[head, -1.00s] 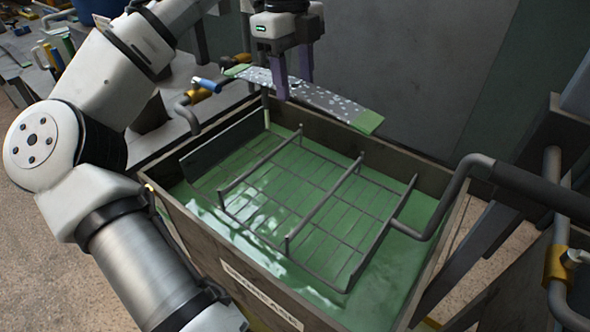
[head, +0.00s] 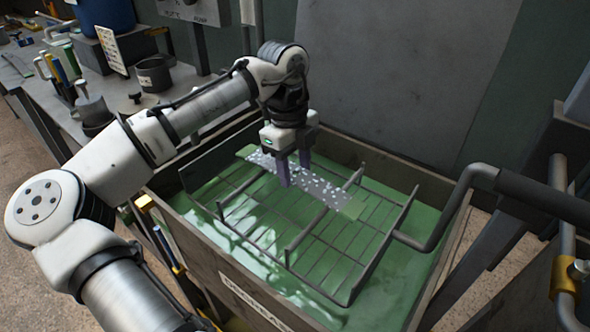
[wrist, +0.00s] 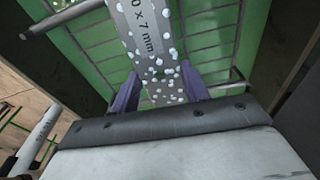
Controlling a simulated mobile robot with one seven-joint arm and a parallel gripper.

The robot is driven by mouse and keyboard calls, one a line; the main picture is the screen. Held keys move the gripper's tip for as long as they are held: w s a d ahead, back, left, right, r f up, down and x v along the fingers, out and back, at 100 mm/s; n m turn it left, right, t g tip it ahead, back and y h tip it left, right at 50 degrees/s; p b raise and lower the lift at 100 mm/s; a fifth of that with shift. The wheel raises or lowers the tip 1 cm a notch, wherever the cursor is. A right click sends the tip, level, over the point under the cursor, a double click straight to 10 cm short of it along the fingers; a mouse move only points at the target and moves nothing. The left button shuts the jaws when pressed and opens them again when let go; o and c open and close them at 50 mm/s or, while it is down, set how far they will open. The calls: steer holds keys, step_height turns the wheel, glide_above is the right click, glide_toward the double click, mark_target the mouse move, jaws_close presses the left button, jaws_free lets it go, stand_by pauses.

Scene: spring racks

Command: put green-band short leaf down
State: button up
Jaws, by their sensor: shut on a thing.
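The green-band short leaf (head: 318,190) is a flat grey strip with pale speckles and green ends. My gripper (head: 294,182) is shut on it near its middle and holds it over the wire rack (head: 330,248) in the tank of green liquid. In the wrist view, the leaf (wrist: 140,12) runs between my purple fingers (wrist: 158,92) and bears printed text ending in "x 7 mm". Whether the leaf touches the rack's bars cannot be told.
The tank's dark rim (head: 232,288) surrounds the rack. A bent grey handle (head: 452,205) rises from the rack over the right side. A bench (head: 60,108) with a dark pot (head: 153,74) and tools stands at the left. A grey wall is behind.

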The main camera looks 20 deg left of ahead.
steer(key=shift+f, duration=0.55)
steer(key=shift+f, duration=0.45)
steer(key=o, duration=1.3)
step_height(320, 180, up, 13)
steer(key=a, duration=0.1)
steer(key=shift+w+a, duration=0.15)
steer(key=shift+w, duration=0.1)
steer(key=shift+f, duration=0.1)
